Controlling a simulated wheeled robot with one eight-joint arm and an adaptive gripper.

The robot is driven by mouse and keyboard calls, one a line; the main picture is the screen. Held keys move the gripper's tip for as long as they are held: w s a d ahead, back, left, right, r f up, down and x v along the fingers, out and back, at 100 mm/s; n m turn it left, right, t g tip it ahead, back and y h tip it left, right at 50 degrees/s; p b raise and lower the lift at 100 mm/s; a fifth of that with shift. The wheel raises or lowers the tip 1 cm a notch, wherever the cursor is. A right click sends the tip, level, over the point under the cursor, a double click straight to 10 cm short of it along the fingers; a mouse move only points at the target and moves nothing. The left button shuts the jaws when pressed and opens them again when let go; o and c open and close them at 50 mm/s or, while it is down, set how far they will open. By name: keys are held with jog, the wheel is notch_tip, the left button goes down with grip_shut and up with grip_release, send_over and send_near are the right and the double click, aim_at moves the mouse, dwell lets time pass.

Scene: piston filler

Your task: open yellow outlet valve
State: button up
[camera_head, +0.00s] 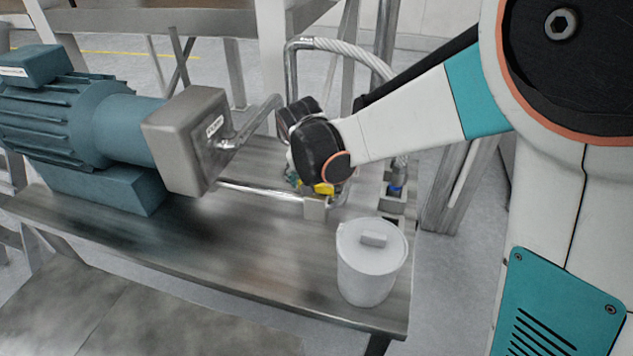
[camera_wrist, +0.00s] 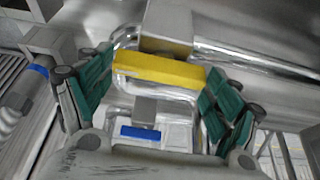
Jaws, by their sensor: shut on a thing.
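The yellow outlet valve handle (camera_head: 323,188) shows as a small yellow patch below my wrist in the head view. In the wrist view the yellow handle (camera_wrist: 160,70) is a flat bar lying across the picture, close to a metal block and pipe. My gripper (camera_wrist: 158,76) has its green-padded fingers on either side of the bar, at its two ends, and is shut on it. In the head view my arm hides most of the gripper and the valve body.
A white lidded container (camera_head: 368,275) stands at the front right of the metal table (camera_head: 250,265). A teal motor (camera_head: 60,110) with a grey box (camera_head: 185,140) is at left. A blue valve part (camera_head: 395,188) is right of my wrist. A braided hose (camera_head: 345,48) arches behind.

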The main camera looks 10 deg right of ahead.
jog(key=o, duration=1)
